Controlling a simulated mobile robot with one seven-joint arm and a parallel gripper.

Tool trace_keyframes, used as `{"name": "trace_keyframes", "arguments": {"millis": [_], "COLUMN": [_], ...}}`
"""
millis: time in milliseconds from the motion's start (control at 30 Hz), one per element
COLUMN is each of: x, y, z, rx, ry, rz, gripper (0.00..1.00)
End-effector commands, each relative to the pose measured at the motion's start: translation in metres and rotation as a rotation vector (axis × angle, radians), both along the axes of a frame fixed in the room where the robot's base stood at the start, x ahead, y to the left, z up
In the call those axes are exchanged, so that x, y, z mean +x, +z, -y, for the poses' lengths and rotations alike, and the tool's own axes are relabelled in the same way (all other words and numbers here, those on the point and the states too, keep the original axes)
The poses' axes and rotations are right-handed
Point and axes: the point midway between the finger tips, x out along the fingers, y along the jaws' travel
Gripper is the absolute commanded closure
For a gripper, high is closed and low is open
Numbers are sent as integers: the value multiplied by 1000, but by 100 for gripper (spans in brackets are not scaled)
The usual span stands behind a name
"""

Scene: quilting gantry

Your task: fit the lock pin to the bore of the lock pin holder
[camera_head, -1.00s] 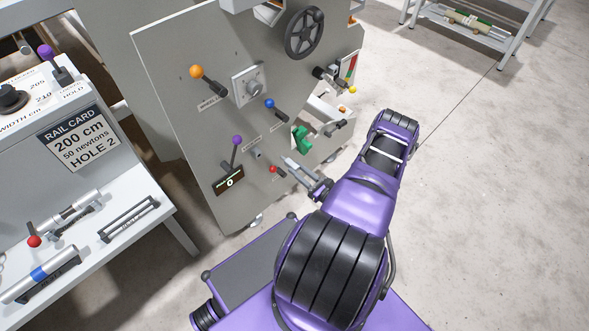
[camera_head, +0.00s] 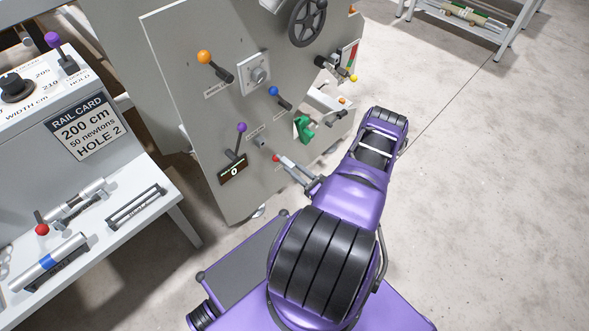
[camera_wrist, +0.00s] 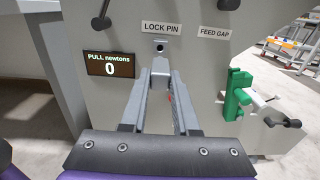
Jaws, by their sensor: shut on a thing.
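The lock pin holder (camera_wrist: 160,43) is a small grey fitting on the slanted panel, under the LOCK PIN label, with its dark bore facing me. It also shows in the head view (camera_head: 260,141). My gripper (camera_wrist: 160,82) is shut on a grey piece, the lock pin (camera_wrist: 160,68), at its fingertips. The pin's end appears just below the bore in the wrist view, with its depth from the panel unclear. The fingers hide most of the pin. In the head view my gripper (camera_head: 293,167) points up-left toward the panel, below and right of the holder.
A purple-knobbed lever (camera_head: 241,128), a PULL display reading 0 (camera_wrist: 110,64) and a green part (camera_wrist: 237,94) flank the holder. A grey bench (camera_head: 150,225) with tools stands left. Open floor lies right.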

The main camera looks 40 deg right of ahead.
Motion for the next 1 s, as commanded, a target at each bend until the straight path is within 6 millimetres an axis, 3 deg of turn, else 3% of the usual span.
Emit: {"name": "trace_keyframes", "arguments": {"millis": [600, 1000], "x": [49, 58], "y": [0, 0], "z": [-4, -4], "rx": [-1, 0], "ry": [1, 0], "rz": [1, 1], "gripper": [100, 100]}}
